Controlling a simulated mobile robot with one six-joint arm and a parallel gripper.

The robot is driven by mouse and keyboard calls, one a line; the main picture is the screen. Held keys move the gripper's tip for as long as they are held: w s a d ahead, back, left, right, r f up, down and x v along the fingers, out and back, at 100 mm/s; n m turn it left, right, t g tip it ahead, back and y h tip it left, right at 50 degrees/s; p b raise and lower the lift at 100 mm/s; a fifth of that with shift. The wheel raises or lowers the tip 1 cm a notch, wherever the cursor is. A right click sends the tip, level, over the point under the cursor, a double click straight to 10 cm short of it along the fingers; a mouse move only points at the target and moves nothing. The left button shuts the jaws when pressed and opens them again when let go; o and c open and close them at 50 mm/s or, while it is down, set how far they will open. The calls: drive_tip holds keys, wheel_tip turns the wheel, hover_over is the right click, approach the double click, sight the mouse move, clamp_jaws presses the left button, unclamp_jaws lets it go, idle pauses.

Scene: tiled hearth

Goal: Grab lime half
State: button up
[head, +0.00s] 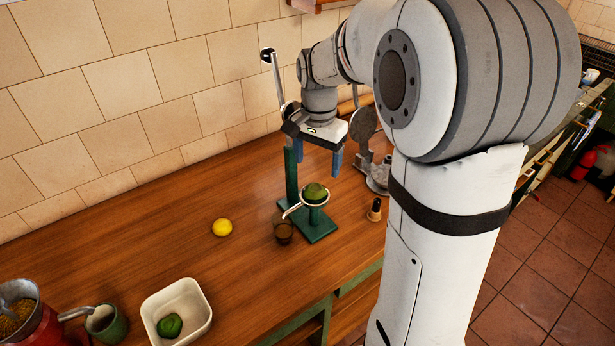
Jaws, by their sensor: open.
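A green dome, looking like a lime half (315,191), sits in the ring-shaped cup of a green citrus press (321,228) on the wooden counter. Its cut face is not visible. My gripper (318,162) is above it, pointing down, with its two blue fingers apart and nothing between them. There is a gap between the fingertips and the green dome. Another green piece (170,325) lies in a white square dish (203,305) at the front left; I cannot tell if it is a whole or a half lime.
A yellow lemon (222,228) lies left of the press. A dark glass (283,231) stands beside the press, and a small dark bottle (375,210) to its right. A metal device (365,150) stands behind. The tiled wall is close; the counter's left middle is clear.

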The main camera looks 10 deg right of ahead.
sight(315, 184)
drive_tip(key=f, duration=0.2)
drive_tip(key=f+p, duration=0.1)
drive_tip(key=f, duration=0.5)
drive_tip(key=shift+w+p, duration=0.3)
drive_tip(key=shift+p, duration=0.05)
drive_tip(key=shift+r, duration=0.1)
drive_tip(key=c, duration=1.1)
drive_tip(key=shift+c, duration=0.2)
drive_tip(key=shift+r, duration=0.1)
